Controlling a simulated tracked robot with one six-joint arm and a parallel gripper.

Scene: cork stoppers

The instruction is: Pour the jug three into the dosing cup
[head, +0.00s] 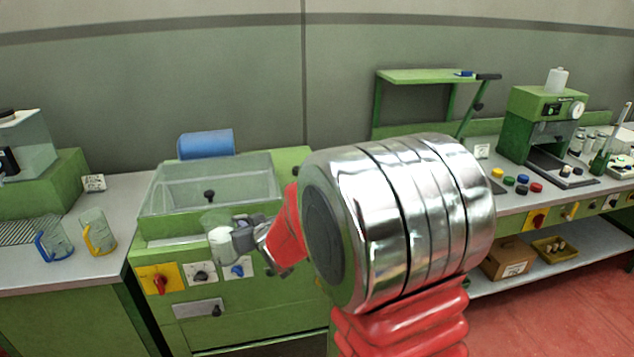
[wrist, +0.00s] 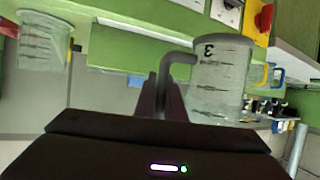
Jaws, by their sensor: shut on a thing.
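The clear jug three (wrist: 222,78), with a dark "3" and graduation marks, is at the right of the wrist view. My gripper (wrist: 168,98) is shut on its grey handle. In the head view the jug (head: 217,241) is held in front of the green machine by my gripper (head: 248,236); a whitish patch shows in it. Another clear graduated vessel (wrist: 45,42) stands apart from the jug at the upper left of the wrist view; I cannot tell for sure that it is the dosing cup. The head view does not show it; my arm blocks much of the middle.
A blue-handled jug (head: 55,240) and a yellow-handled jug (head: 97,232) stand on the left bench. The green machine has a clear-covered basin (head: 210,185) and front knobs (head: 160,284). The right bench (head: 500,208) holds coloured caps and a green press (head: 540,120).

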